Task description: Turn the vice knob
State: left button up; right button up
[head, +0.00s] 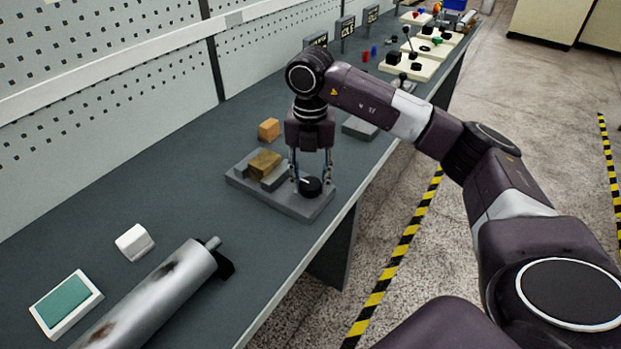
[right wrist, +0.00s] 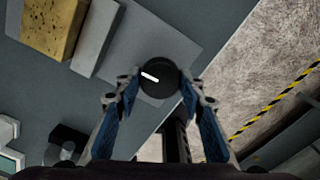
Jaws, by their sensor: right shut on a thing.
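The vice knob (head: 310,187) is a black round knob on the front end of a grey vice base (head: 285,202). In the right wrist view the knob (right wrist: 159,77) shows a white pointer line on its top, tilted toward the left. My right gripper (head: 311,181) reaches down from above, and its blue-padded fingers are shut on the knob from both sides. The fingers (right wrist: 160,85) also show in the right wrist view. A brown block (head: 264,163) sits at the vice's grey jaws, behind the knob. My left gripper is not in view.
An orange block (head: 269,129) stands behind the vice. A metal cylinder (head: 150,298), a white block (head: 134,242) and a green-topped white pad (head: 66,303) lie at the front left of the bench. Several panels with controls line the far end.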

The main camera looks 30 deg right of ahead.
aim_at(311, 183)
jog(key=m, duration=0.2)
jog(key=m+p, duration=0.1)
jog(key=m, duration=0.1)
jog(key=shift+w+r+m, duration=0.15)
jog(key=shift+r+m, duration=0.05)
jog(key=shift+m, duration=0.2)
jog(key=shift+m+p, duration=0.35)
jog(key=shift+m, duration=1.95)
jog(key=shift+d, duration=0.1)
jog(key=o, duration=1)
jog(key=shift+o, duration=0.8)
jog(key=shift+f, duration=0.15)
jog(key=shift+r, duration=0.2)
notch_tip(311, 183, up, 12)
jog(key=shift+f, duration=0.2)
